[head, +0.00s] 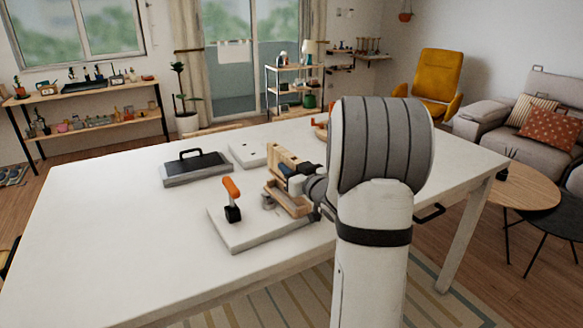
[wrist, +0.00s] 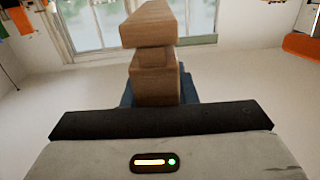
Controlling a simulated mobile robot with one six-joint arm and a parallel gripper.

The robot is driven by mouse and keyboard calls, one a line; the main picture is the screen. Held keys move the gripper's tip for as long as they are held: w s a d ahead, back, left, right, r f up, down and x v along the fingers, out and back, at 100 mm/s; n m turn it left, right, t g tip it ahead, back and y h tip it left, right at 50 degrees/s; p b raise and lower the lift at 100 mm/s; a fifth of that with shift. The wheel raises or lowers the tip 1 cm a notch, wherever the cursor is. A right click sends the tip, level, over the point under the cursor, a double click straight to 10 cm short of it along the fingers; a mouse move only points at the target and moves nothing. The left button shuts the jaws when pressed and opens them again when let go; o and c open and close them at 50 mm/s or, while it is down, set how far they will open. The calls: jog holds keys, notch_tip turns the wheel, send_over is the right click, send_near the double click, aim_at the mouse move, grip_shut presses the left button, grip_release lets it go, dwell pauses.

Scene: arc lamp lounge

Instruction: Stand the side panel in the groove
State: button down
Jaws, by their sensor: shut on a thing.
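The side panel, a light wooden piece (head: 280,158), stands up at the far side of a grey-white base board (head: 245,238) on the table. My gripper (head: 297,173) is shut on it, coming from the right; my arm hides part of the grip. In the wrist view the wood (wrist: 150,62) rises straight ahead of my gripper, with blue-grey parts at both sides of its foot. A lower wooden part (head: 288,203) lies on the board just in front of the panel. The groove is hidden, so I cannot tell whether the panel is seated in it.
An orange-handled clamp (head: 232,190) stands on the board's left part. A dark-topped tray with a handle (head: 196,170) and a pale block with holes (head: 247,154) lie farther back. The table's left side (head: 110,235) is clear.

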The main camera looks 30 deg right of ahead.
jog(key=shift+f+b, duration=0.75)
jog(key=shift+f, duration=0.4)
jog(key=shift+b, duration=0.5)
dwell(0.9)
jog(key=shift+f, duration=0.15)
dwell(0.3)
jog(key=shift+f+b, duration=0.35)
jog(key=shift+b, duration=0.1)
jog(key=shift+f+b, duration=1.1)
jog(key=shift+f, duration=0.1)
jog(key=shift+r, duration=0.15)
jog(key=shift+r+p, duration=1.05)
jog(key=shift+r, duration=0.3)
